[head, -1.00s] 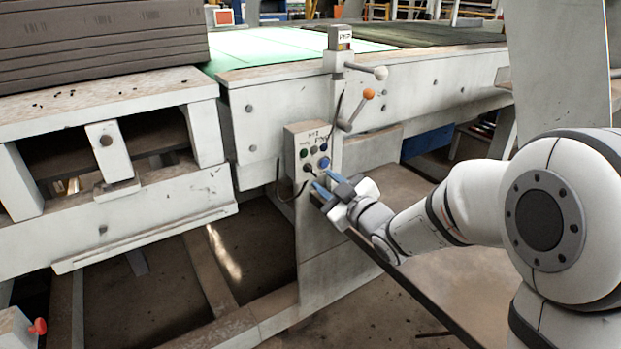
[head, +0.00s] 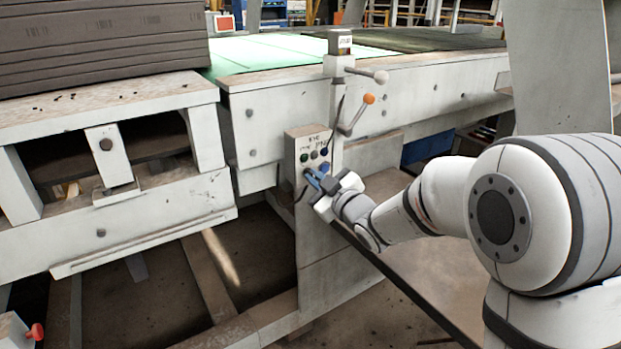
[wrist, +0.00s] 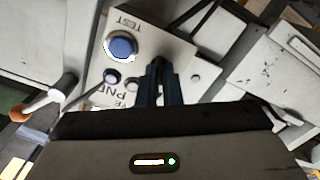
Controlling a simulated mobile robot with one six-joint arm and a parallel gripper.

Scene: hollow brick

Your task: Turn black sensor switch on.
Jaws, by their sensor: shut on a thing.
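A pale control box (head: 292,147) with small buttons stands on the front of the machine; it also shows in the wrist view (wrist: 178,50). My gripper (head: 311,175) is at the lower part of the box face, its blue fingers touching or very close to it. In the wrist view the dark fingers (wrist: 158,72) are close together, shut on the black sensor switch. The switch is mostly hidden between them, so its turned position cannot be told. A large blue button (wrist: 121,45) sits beside the fingers.
Smaller round buttons (wrist: 112,76) lie near the fingers. A lever with an orange knob (head: 369,99) and one with a white knob (head: 381,77) stick out above the box. A dark bent cable or rod hangs at the box's left side.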

